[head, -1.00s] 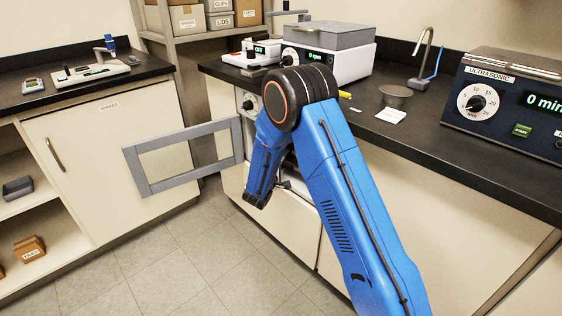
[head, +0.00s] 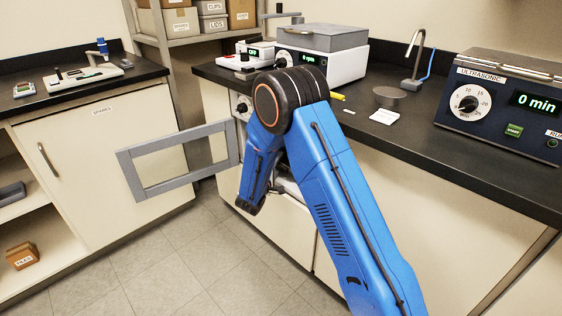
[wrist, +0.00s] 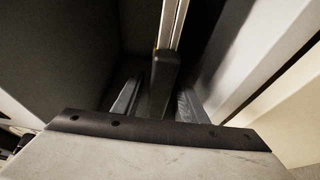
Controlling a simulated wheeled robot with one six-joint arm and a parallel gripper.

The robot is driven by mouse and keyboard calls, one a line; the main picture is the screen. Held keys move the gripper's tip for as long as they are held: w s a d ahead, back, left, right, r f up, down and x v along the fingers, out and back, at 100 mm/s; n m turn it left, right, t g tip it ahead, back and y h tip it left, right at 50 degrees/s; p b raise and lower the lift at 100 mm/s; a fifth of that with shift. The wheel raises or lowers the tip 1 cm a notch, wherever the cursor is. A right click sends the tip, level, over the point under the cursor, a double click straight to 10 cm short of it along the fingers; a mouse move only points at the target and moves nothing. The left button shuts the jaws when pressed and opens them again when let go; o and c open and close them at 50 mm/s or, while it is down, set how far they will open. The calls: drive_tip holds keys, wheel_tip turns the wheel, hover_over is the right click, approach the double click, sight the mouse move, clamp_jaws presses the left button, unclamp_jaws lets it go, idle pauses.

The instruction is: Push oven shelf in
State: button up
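The oven is built in under the bench. Its grey framed door (head: 180,160) stands open to the left in the head view. My blue arm covers most of the oven opening, and my gripper is hidden there. In the wrist view my gripper (wrist: 158,100) reaches into a dark space, its two grey fingers apart. A dark upright bar shows between the fingers, in line with a pale metal strip (wrist: 173,22) above it. I cannot tell whether this strip is the oven shelf's edge, nor whether anything touches the fingers. The shelf is not clearly seen in the head view.
The black bench top (head: 425,150) runs above the opening, with a blue ultrasonic bath (head: 500,105), a small dark dish (head: 389,97) and a white box instrument (head: 325,60). A cabinet (head: 100,160) stands at left. The tiled floor (head: 180,255) before the door is clear.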

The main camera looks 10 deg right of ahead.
drive_tip(key=v, duration=1.5)
drive_tip(key=shift+s+a, duration=0.1)
drive_tip(key=shift+s, duration=0.1)
